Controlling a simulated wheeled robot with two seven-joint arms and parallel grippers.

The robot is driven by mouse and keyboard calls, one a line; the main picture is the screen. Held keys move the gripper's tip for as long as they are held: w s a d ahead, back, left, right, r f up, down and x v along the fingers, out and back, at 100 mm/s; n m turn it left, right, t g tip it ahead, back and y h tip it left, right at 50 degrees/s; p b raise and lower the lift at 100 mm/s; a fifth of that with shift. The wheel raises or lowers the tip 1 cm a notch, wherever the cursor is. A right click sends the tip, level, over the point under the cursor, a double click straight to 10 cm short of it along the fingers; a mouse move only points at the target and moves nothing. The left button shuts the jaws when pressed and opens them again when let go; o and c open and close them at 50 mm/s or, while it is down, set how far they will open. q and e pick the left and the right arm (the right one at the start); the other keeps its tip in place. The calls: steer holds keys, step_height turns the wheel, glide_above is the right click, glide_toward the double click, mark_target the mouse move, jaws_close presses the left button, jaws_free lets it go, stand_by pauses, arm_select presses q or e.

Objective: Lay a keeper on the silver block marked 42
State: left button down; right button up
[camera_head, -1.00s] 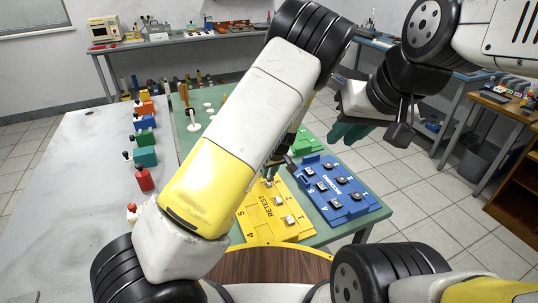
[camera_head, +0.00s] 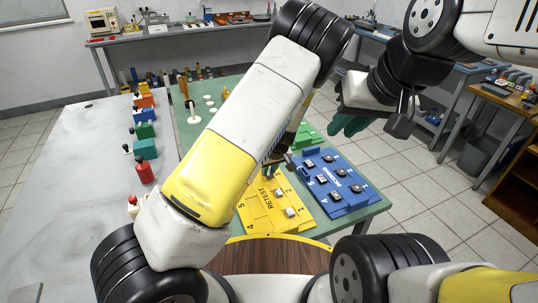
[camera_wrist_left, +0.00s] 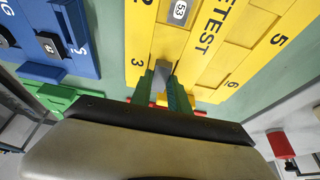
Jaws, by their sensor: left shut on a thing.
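My left gripper (camera_wrist_left: 170,92) has green fingers and is shut on a grey silver block (camera_wrist_left: 160,74) at slot 3 of the yellow RETEST board (camera_wrist_left: 139,50). No number on that block is readable. In the head view, the green tips of my left gripper (camera_head: 268,172) show at the board's far end, partly hidden by my arm. Two silver blocks lie on the yellow board; the one at slot 2 (camera_wrist_left: 179,10) reads 53. Several silver and dark blocks sit on the blue board (camera_head: 348,209). My right gripper (camera_head: 350,124) hangs above the floor beyond the table; its opening is unclear.
A green board (camera_head: 306,132) lies beyond the blue one. White discs and a white stand are on the green table (camera_head: 372,207). Coloured blocks, including a red one (camera_head: 145,172), line the grey table (camera_head: 75,200) at left. Benches stand at the back and right.

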arm_select(q)
steer(key=shift+f, duration=0.15)
stand_by(0.4)
steer(key=c, duration=1.2)
jaws_free()
steer(key=shift+o, duration=0.2)
steer(key=shift+c, duration=0.2)
steer(key=c, duration=0.5)
steer(key=shift+r, duration=2.25)
